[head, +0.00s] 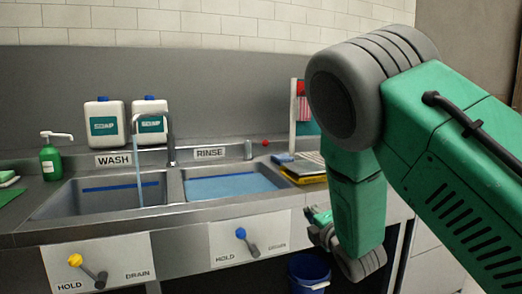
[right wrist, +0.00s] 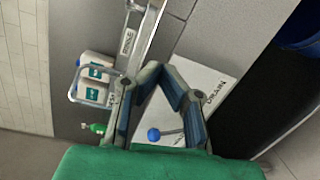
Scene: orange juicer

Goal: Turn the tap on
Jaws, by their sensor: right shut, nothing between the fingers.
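The tap (head: 172,140) is a grey metal gooseneck behind the double sink, with its spout over the left basin. A thin pale-blue stream (head: 139,180), which looks like running water, drops from the spout into that basin. I cannot clearly make out the tap's handle. My right gripper (right wrist: 158,72) is shut and empty in the right wrist view, in front of the sink's front edge. In the head view this gripper (head: 320,222) is partly hidden by my right arm, low and to the right of the sink. My left gripper is not in view.
Blue-knobbed (head: 240,233) and yellow-knobbed (head: 75,260) levers sit on front panels marked HOLD and DRAIN. Two soap jugs (head: 104,123) stand behind the left basin (head: 60,198). A green pump bottle (head: 50,160) is at left, a blue bucket (head: 309,272) below the counter.

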